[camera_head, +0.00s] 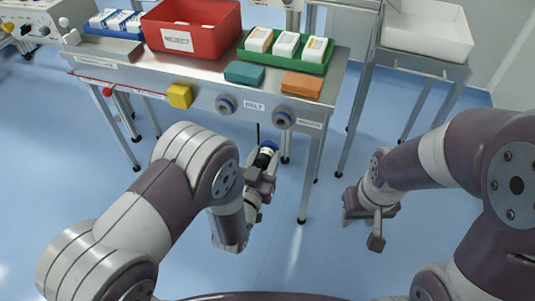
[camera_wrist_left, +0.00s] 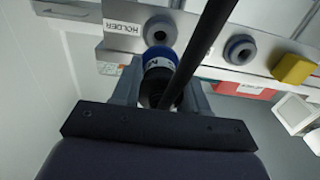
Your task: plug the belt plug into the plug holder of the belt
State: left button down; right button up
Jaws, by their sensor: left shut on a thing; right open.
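My left gripper (camera_head: 262,166) is shut on the belt plug (camera_head: 265,156), a dark cylinder with a blue end and white label band. The plug also shows in the left wrist view (camera_wrist_left: 160,68), its blue end towards the panel and apart from it. Two round grey sockets are on the front panel: the left one (camera_head: 226,104), beside a label that seems to read BELT, and the right one (camera_head: 283,118), beside another label. In the left wrist view the socket (camera_wrist_left: 160,30) next to the HOLDER label lies just beyond the plug. My right gripper (camera_head: 372,213) is open and empty.
A black cable (camera_wrist_left: 197,55) crosses the left wrist view in front of the plug. A yellow block (camera_head: 180,96) sticks out of the panel. The metal table (camera_head: 205,73) bears a red bin (camera_head: 215,50) and a green tray (camera_head: 318,68). The blue floor in front is clear.

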aim_at(271, 146)
pick_arm(q)
jog(key=shift+d, duration=0.2)
jog(key=shift+a+f, duration=0.15)
jog(key=shift+a, duration=0.1)
jog(key=shift+w+d, duration=0.1)
jog(key=b+x, duration=0.1)
jog(key=x, duration=0.3)
jog(key=shift+w, duration=0.2)
jog(key=shift+w+d, duration=0.2)
jog(key=shift+w, duration=0.3)
dwell(0.7)
jog(key=shift+b+x, duration=0.6)
jog(key=shift+x, duration=1.05)
dwell(0.7)
jog(key=c, duration=0.5)
grip_release()
